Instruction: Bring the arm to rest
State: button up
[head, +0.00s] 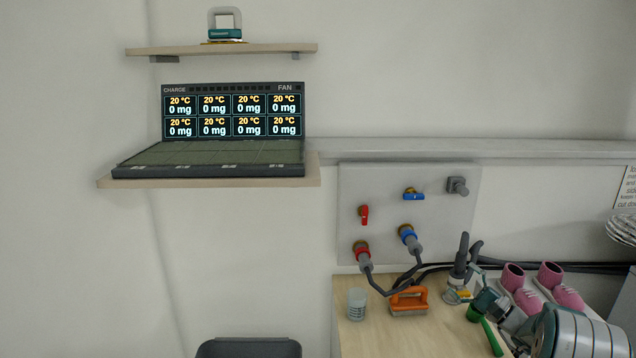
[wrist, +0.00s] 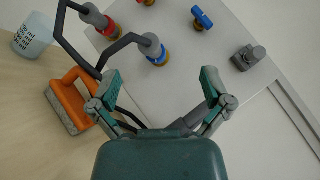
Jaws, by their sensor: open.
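My gripper (wrist: 160,82) is open, with its two green-and-grey fingers spread wide in the wrist view. Nothing is held between them. Past the fingers are a pale panel and a dark hose, and a dark grey part shows low between them. In the head view my arm (head: 582,332) reaches in from the lower right over the wooden table (head: 385,340). The gripper end there is crowded among other things, so its fingers are hard to make out.
An orange-handled brush (head: 408,302) and a white cup (head: 357,303) stand on the table. Behind is a panel with a red valve (head: 364,215) and a blue valve (head: 413,194). Pink shoes (head: 566,290) are at right. A shelf holds a display device (head: 232,112); the left wall is clear.

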jog(key=s+a+r+n+g+h, duration=0.2)
jog(key=s+a+r+n+g, duration=0.2)
jog(key=s+a+g, duration=0.5)
jog(key=s+a+r+n+g+h, duration=0.3)
jog(key=s+a, duration=0.4)
jog(key=a, duration=0.6)
jog(key=s+d+n+t+h, duration=0.2)
jog(key=s+n+h, duration=0.6)
jog(key=s, duration=1.5)
jog(key=d+h, duration=0.1)
jog(key=h, duration=0.1)
jog(key=shift+s+f+h, duration=0.2)
jog(key=shift+f+h, duration=0.1)
jog(key=shift+f, duration=0.05)
jog(key=shift+a, duration=0.15)
